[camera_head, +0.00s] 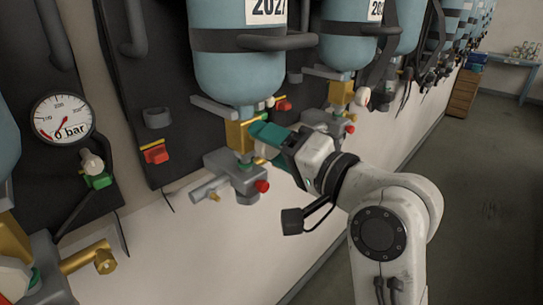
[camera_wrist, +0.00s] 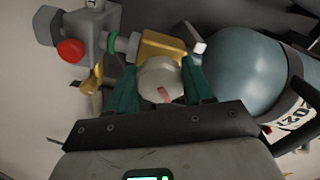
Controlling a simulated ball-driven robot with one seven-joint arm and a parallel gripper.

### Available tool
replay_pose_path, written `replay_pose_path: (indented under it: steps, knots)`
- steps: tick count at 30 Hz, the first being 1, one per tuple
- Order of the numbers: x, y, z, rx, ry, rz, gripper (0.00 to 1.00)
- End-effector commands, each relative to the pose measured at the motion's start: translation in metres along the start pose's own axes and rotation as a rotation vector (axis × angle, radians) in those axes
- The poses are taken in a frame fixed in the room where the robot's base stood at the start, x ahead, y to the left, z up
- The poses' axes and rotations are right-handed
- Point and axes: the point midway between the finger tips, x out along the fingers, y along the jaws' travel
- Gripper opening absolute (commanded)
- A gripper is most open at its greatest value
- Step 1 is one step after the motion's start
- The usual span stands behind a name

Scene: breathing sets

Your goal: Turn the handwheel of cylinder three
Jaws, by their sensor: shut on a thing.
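A pale, round handwheel (camera_wrist: 158,74) sits on a brass valve body (camera_wrist: 160,46) in the wrist view, with a small reddish mark on its face. The teal fingers of my gripper (camera_wrist: 160,85) are on either side of it, closed on it. In the head view my gripper (camera_head: 263,147) reaches in from the right to the brass valve (camera_head: 238,136) under a light-blue cylinder (camera_head: 238,75) labelled 2027. There the fingers hide most of the handwheel. The cylinder also fills the right of the wrist view (camera_wrist: 238,75). No cylinder number is readable.
A grey block with a red knob (camera_head: 262,186) hangs just below the valve. A gauge (camera_head: 62,118) at left reads about 0 bar. More blue cylinders (camera_head: 350,45) line the wall to the right. The floor (camera_head: 470,190) at right is clear; a wooden crate (camera_head: 464,93) stands far back.

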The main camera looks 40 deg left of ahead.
Motion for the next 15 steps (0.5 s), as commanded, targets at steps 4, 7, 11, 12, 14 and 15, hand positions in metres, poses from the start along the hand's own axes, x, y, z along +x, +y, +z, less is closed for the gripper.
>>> replay_pose_path:
  steps: [4,7,11,12,14,15]
  knots:
    - [-0.0001,0.0059,0.0028,-0.139,-0.002,0.002,0.21]
    - [0.0000,0.0064,0.0032,-0.234,-0.003,0.001,0.21]
    - [-0.0003,0.0067,0.0028,-0.357,-0.002,0.000,0.21]
    - [-0.0002,0.0069,0.0030,-0.395,-0.003,0.000,0.21]
    - [0.0001,0.0066,0.0032,-0.452,-0.004,-0.001,0.21]
    - [0.0002,0.0067,0.0033,-0.490,-0.004,-0.001,0.21]
